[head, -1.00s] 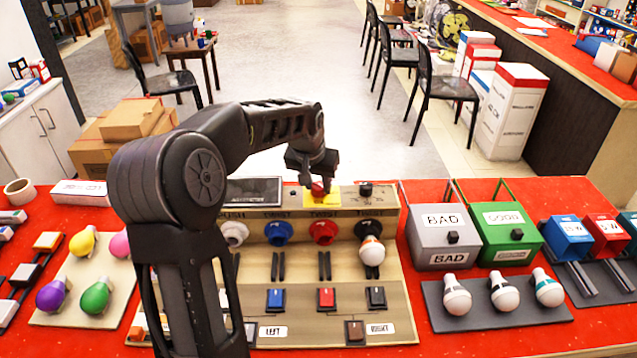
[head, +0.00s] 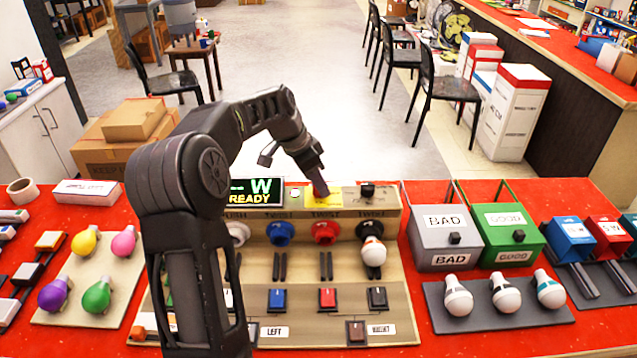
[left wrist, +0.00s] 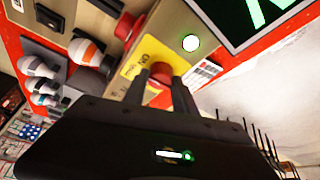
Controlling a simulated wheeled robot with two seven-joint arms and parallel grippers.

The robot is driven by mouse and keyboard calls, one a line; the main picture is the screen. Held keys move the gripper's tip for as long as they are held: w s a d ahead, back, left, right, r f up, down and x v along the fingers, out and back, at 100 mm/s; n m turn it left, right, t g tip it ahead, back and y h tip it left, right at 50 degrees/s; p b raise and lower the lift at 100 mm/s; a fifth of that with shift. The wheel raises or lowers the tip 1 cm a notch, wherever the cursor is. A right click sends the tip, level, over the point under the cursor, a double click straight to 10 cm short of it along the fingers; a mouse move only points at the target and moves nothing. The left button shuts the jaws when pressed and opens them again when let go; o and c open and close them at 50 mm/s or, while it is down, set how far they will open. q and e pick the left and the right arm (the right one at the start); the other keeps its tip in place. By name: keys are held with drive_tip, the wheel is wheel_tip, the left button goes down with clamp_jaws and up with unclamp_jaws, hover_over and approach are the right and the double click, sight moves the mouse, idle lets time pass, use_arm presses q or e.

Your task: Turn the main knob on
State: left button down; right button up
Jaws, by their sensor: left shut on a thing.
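The main knob is red and sits on a yellow plate (head: 335,201) at the back of the wooden test board (head: 345,280). My left gripper (head: 319,185) comes down on it from above and hides most of it in the head view. In the left wrist view the red knob (left wrist: 157,96) shows between the two fingers (left wrist: 160,80), which are shut on it. The display (head: 255,193) beside it is lit and reads "W" and "READY". A small round light (left wrist: 191,43) between display and plate glows. My right gripper is not in view.
A black knob (head: 367,190) stands to the right of the plate. Sockets line the board's front, and an orange-banded bulb (head: 373,251) sits in the black one. Grey BAD box (head: 445,222) and green GOOD box (head: 500,222) stand to the right.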

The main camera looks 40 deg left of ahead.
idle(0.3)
use_arm(q)
drive_tip(key=c, duration=1)
unclamp_jaws()
drive_tip(key=v, duration=0.7)
drive_tip(key=shift+s+a+r+b, duration=0.1)
drive_tip(key=shift+r+b, duration=0.25)
drive_tip(key=shift+r, duration=0.05)
